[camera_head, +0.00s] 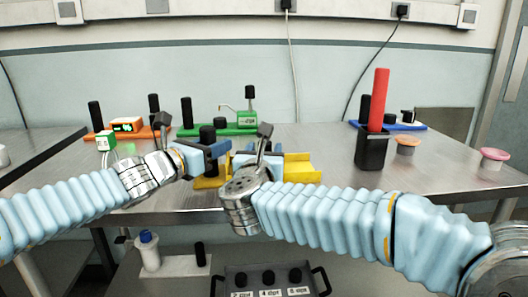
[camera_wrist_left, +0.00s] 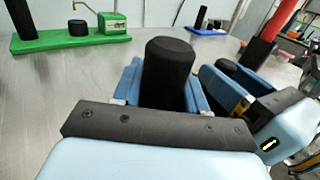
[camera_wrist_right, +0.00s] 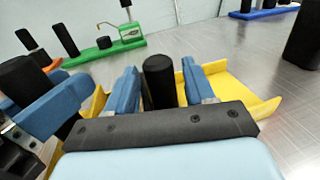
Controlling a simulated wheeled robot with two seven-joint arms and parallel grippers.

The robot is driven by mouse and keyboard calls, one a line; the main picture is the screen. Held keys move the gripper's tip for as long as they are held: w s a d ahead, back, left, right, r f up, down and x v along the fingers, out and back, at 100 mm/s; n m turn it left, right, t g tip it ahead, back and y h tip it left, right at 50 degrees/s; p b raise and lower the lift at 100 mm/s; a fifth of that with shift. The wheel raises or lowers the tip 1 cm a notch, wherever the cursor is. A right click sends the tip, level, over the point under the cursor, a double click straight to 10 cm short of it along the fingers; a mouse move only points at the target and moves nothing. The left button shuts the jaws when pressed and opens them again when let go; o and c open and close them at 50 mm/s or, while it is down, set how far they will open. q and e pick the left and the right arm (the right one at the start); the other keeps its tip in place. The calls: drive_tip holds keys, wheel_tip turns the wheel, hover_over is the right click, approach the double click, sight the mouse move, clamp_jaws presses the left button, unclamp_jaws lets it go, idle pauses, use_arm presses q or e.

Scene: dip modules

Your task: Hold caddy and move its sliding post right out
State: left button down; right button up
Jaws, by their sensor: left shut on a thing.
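The yellow caddy (camera_head: 302,168) stands near the front edge of the table, partly hidden by my grippers. It also shows in the right wrist view (camera_wrist_right: 225,90). My left gripper (camera_head: 208,158) is shut on a black post (camera_wrist_left: 168,75) at the caddy's left end. My right gripper (camera_head: 258,158) is over the caddy's middle. In the right wrist view, its blue fingers stand on both sides of a second black post (camera_wrist_right: 159,80), with small gaps, so it looks open around it. Where the posts meet the caddy is hidden.
A green board (camera_head: 230,129) with black posts and an orange board (camera_head: 130,133) stand behind on the left. A black holder with a red bar (camera_head: 378,100), a blue board (camera_head: 400,126) and small pots stand on the right. The table right of the caddy is clear.

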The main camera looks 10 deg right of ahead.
clamp_jaws()
drive_tip(key=d, duration=0.7)
use_arm(q)
drive_tip(key=shift+a, duration=0.1)
use_arm(e)
drive_tip(key=shift+o, duration=0.8)
unclamp_jaws()
drive_tip(key=shift+s, duration=0.1)
drive_tip(key=v, duration=1.1)
drive_tip(key=shift+s, duration=0.4)
